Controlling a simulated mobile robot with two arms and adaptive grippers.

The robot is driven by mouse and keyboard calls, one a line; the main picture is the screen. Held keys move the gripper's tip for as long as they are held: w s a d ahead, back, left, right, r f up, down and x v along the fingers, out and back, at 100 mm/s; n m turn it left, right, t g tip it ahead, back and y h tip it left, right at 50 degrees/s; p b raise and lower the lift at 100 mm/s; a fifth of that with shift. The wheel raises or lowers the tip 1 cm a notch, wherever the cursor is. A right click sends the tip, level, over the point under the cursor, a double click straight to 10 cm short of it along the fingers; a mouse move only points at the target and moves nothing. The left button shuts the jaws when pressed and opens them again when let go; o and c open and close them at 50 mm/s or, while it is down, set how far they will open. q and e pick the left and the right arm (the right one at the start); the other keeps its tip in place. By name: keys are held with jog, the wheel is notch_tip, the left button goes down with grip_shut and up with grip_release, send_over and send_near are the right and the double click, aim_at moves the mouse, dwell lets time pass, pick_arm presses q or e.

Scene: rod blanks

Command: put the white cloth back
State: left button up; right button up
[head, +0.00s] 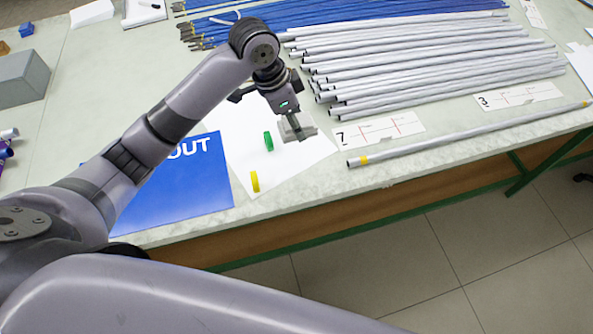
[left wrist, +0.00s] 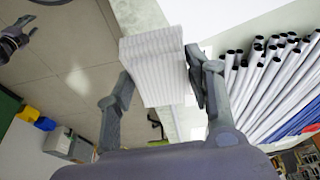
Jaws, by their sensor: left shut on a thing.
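My left gripper (head: 297,128) hangs over a white sheet on the table, near the front edge. In the left wrist view its two fingers (left wrist: 157,95) are shut on the white cloth (left wrist: 152,55), a folded, ribbed white stack between them. In the head view the held cloth looks greyish and is partly hidden by the gripper. I cannot tell whether it touches the sheet. A dark gripper, apparently my right one (left wrist: 14,38), shows at the left edge of the left wrist view, over the floor; its finger opening is unclear.
A blue sheet marked OUT (head: 180,195) lies left. Several grey rods (head: 430,60), number cards (head: 378,130) and a single rod (head: 470,134) lie right. A grey box (head: 22,78) stands left.

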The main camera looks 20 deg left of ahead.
pick_arm(q)
jog(key=shift+f, duration=0.4)
jog(key=p, duration=0.2)
send_over(299, 174)
jog(key=f, duration=1)
jog(key=a+f, duration=0.1)
jog(key=f, duration=0.4)
jog(key=shift+s, duration=0.4)
notch_tip(299, 174, down, 4)
jog(key=shift+r+p, duration=0.15)
jog(key=shift+p, duration=0.15)
jog(key=shift+f, duration=0.4)
jog(key=shift+f, duration=0.1)
jog(key=o, duration=1)
